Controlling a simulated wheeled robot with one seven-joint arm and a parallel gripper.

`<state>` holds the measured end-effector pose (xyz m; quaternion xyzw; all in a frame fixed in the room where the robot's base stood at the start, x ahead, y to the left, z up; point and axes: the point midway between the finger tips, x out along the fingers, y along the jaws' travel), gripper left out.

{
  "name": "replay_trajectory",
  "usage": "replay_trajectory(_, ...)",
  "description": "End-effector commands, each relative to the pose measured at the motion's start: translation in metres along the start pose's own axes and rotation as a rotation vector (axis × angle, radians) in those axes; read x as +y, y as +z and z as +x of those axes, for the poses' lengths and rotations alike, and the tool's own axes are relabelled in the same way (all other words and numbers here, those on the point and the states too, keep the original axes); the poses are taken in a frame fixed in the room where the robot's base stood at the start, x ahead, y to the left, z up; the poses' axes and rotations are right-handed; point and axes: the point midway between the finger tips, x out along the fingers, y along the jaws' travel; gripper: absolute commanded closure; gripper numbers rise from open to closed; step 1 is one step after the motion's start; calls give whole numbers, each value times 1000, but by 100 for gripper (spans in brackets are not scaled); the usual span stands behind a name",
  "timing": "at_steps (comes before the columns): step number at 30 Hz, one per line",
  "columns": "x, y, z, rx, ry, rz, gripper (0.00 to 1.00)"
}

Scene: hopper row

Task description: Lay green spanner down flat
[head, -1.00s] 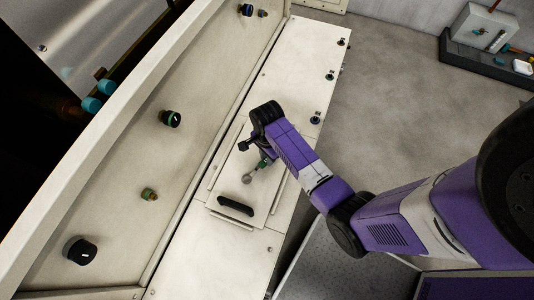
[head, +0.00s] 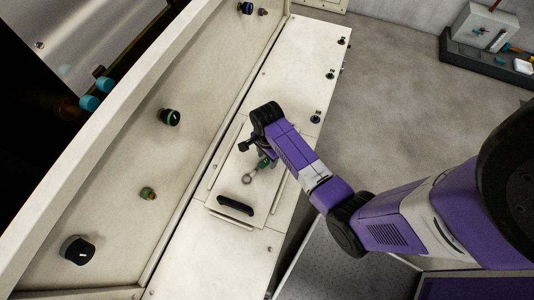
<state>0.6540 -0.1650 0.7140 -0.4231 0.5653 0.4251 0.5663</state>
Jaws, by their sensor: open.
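The green spanner (head: 263,164) has a green part close under my gripper and a grey ring end (head: 248,178) that points down and left in the head view. It is over or on the pale raised lid (head: 228,182) of the long bench. My gripper (head: 257,158) is open and sits right by the spanner's green part, partly hidden by my purple wrist. I cannot tell whether the spanner touches the jaws or lies fully flat on the lid.
A black handle (head: 236,206) stands on the lid just below the spanner. A sloped panel (head: 120,195) with several knobs runs along the left. Several small fittings (head: 315,119) line the bench's right edge. A wall box (head: 487,28) and a dark tray (head: 490,62) are at the top right.

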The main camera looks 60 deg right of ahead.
Motion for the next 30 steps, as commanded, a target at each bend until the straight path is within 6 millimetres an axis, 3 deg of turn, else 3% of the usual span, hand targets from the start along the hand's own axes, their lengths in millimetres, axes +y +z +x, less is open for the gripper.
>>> replay_trajectory(5,-1,0,-13,0,-3,0,52)
replay_trajectory(12,-1,0,-52,1,-3,-1,52)
replay_trajectory(18,0,0,-74,0,-1,0,52)
replay_trajectory(30,0,0,-78,0,0,0,52)
